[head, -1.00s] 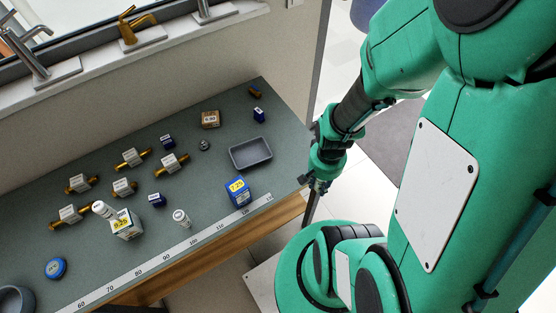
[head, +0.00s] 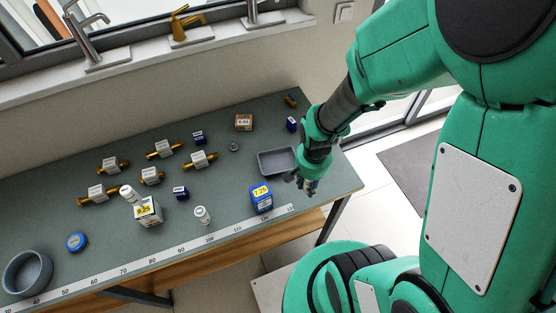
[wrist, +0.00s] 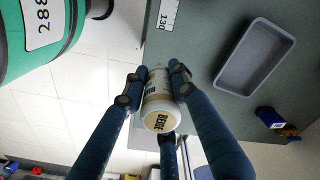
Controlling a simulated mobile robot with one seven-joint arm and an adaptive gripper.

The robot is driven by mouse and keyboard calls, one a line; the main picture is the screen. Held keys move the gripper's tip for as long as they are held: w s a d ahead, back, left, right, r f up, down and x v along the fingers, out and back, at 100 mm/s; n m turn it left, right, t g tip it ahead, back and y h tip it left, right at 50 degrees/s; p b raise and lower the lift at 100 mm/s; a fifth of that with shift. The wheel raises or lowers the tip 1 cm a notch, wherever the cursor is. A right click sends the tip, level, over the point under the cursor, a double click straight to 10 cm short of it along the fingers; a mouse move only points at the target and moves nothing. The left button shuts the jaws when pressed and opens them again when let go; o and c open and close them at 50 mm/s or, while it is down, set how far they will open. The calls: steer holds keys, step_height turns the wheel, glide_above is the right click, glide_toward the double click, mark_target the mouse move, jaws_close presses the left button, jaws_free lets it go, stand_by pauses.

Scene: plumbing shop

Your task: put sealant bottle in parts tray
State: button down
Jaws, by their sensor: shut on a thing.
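The sealant bottle (wrist: 160,105) is white with a dark and yellowish label reading "BEIGE". In the wrist view my gripper (wrist: 157,78) is shut on it, with the blue fingers around its sides. In the head view my gripper (head: 305,185) is at the right end of the counter, and the bottle is mostly hidden there. The parts tray (head: 293,154) is a grey, empty, shallow rectangular tray, just left of my gripper. It also shows at the upper right of the wrist view (wrist: 226,82), apart from the bottle.
Another white bottle (head: 202,216) stands further left.

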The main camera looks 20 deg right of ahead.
steer(key=shift+w+a, duration=0.7)
steer(key=shift+a, duration=0.3)
steer(key=shift+w+a, duration=0.65)
steer(key=shift+a, duration=0.3)
steer(key=shift+w, duration=0.1)
steer(key=b, duration=0.1)
glide_above(278, 163)
steer(key=shift+w+f, duration=0.1)
steer(key=shift+f, duration=0.6)
steer(key=shift+f, duration=0.15)
steer(key=shift+f+b, duration=0.5)
steer(key=shift+f, duration=1.15)
steer(key=c, duration=1.4)
jaws_free()
steer(key=shift+f, duration=0.1)
